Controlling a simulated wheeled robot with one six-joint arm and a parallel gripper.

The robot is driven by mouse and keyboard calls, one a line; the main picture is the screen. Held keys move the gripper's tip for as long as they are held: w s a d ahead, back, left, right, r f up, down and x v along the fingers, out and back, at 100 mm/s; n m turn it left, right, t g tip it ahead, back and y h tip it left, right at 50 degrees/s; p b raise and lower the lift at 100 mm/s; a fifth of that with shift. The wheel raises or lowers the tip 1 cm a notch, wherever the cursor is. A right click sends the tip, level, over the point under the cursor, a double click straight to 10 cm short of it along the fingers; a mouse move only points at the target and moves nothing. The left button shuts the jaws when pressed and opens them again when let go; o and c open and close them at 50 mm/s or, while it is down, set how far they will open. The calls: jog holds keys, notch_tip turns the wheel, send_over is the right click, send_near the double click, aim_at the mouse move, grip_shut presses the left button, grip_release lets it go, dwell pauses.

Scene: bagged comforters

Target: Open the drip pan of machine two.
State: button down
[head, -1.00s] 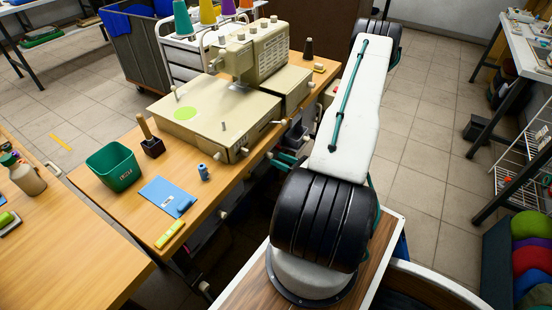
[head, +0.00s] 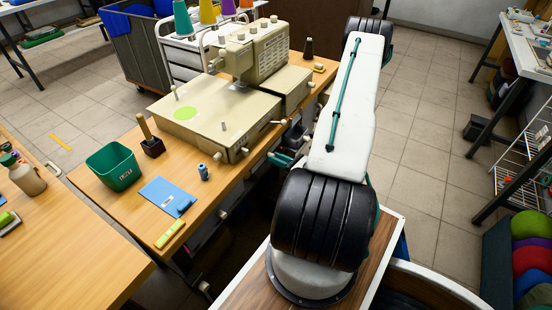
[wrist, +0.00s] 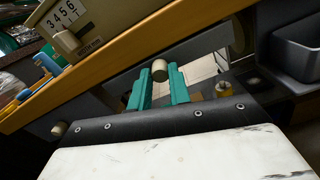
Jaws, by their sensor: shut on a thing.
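The beige sewing machine (head: 215,115) stands on a wooden table; its side with a "3456" label shows in the wrist view (wrist: 95,22). Below the table's edge is a grey front (wrist: 118,82) with a round beige knob (wrist: 159,70); I take it for the drip pan, though its number is not visible. My gripper (wrist: 159,78) has its teal fingers shut on this knob, one on each side. In the head view my gripper (head: 281,159) is at the table's front edge, partly hidden by my arm. The pan's inside is hidden.
A grey metal tray (wrist: 297,52) is at the right in the wrist view, and another beige knob (wrist: 60,128) at lower left.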

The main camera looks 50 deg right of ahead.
jog(key=s+d, duration=0.1)
jog(key=s, duration=1.7)
jog(key=shift+s+d, duration=0.2)
jog(key=shift+s, duration=0.05)
jog(key=c, duration=1.3)
grip_release()
jog(key=s, duration=0.7)
jog(key=shift+s+d, duration=0.3)
jog(key=shift+s, duration=0.1)
